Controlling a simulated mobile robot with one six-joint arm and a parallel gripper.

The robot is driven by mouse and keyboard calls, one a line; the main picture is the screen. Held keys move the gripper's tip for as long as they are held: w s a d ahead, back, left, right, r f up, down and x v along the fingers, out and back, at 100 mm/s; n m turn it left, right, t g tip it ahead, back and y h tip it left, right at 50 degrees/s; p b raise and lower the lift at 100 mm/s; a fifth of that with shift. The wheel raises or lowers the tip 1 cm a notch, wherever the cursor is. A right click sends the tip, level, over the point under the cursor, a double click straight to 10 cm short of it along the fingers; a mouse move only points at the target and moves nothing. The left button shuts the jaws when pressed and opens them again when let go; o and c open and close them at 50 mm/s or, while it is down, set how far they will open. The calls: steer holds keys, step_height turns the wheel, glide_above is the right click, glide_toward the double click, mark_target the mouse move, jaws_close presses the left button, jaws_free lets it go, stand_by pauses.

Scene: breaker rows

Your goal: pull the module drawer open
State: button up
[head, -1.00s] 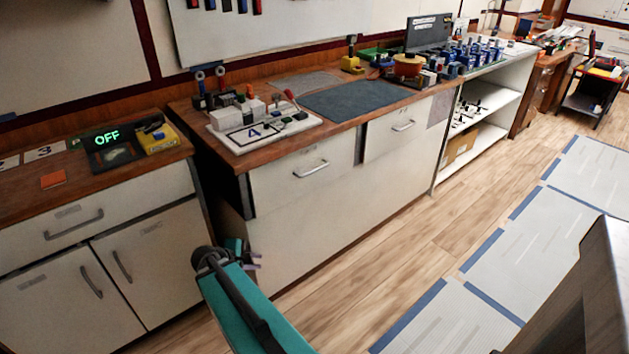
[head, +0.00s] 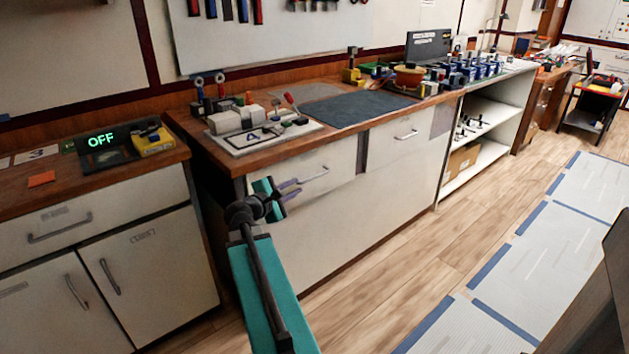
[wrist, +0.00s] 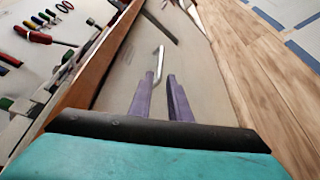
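The left drawer (head: 283,179) of the middle bench has a pale front and a silver bar handle (head: 314,175). It looks closed. My gripper (head: 297,187) is in front of the drawer's left part, its purple fingers pointing at the handle. In the wrist view the fingers (wrist: 162,82) stand apart with nothing held. The handle (wrist: 160,62) lies just ahead, its near end lined up with the gap between the fingertips. I cannot tell whether the fingers touch it or reach around it.
A second drawer (head: 402,141) sits to the right on the same bench. A board marked A (head: 262,137) lies on the bench top. The wooden floor (head: 400,245) in front is clear.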

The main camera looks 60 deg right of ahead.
mark_target(312, 178)
steer(key=shift+d, duration=0.1)
steer(key=shift+b+x, duration=0.35)
steer(key=shift+x, duration=6.5)
steer(key=shift+f, duration=0.1)
jaws_close()
